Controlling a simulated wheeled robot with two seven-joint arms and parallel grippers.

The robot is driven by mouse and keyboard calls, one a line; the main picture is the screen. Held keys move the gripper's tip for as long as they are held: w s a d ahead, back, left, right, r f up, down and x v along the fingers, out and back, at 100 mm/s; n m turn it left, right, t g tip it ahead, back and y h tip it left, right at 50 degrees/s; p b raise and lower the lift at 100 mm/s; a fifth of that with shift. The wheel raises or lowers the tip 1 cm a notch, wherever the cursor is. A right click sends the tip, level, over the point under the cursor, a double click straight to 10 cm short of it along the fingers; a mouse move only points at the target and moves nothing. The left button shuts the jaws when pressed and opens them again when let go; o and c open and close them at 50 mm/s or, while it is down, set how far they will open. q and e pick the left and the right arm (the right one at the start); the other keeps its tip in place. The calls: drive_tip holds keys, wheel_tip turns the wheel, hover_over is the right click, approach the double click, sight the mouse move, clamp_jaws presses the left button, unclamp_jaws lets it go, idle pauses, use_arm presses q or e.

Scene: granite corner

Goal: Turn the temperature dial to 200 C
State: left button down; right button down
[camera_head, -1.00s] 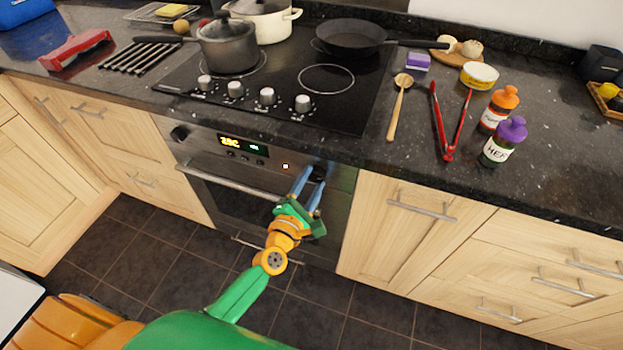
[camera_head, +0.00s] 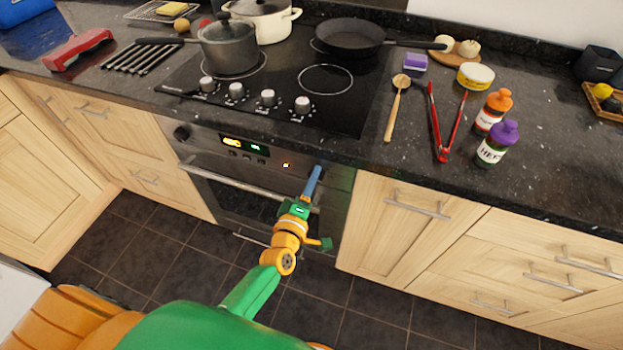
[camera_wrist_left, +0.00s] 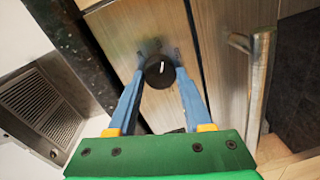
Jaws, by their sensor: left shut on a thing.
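The temperature dial is a round black knob with a white pointer line. It shows in the left wrist view (camera_wrist_left: 160,71) between my two blue fingertips. My left gripper (camera_head: 317,171) is shut on the dial at the right end of the oven's control panel. In the head view its fingers line up one behind the other and hide most of the dial. The lit oven display (camera_head: 245,145) has yellow and green characters, too small to read surely. My right gripper is not in view.
A second black knob (camera_head: 181,133) sits at the panel's left end. The oven door handle (camera_head: 232,183) runs below the panel. The granite worktop (camera_head: 350,155) overhangs above, with hob, pans, tongs and bottles. The tiled floor in front is clear.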

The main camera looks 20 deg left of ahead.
use_arm(q)
drive_tip(key=m, duration=0.4)
drive_tip(key=shift+r, duration=0.1)
drive_tip(key=m, duration=0.4)
drive_tip(key=shift+d+m+y+p, duration=0.1)
drive_tip(key=shift+m+y+p, duration=0.2)
drive_tip(key=shift+m, duration=0.1)
drive_tip(key=m, duration=0.5)
drive_tip(key=shift+t, duration=0.4)
drive_tip(key=shift+m+b, duration=0.4)
drive_tip(key=shift+m, duration=1.7)
drive_tip(key=shift+c, duration=1.6)
unclamp_jaws()
drive_tip(key=shift+d+m, duration=0.1)
drive_tip(key=shift+m, duration=0.2)
drive_tip(key=s, duration=0.7)
drive_tip(key=shift+f+p, duration=0.25)
drive_tip(key=shift+p, duration=0.1)
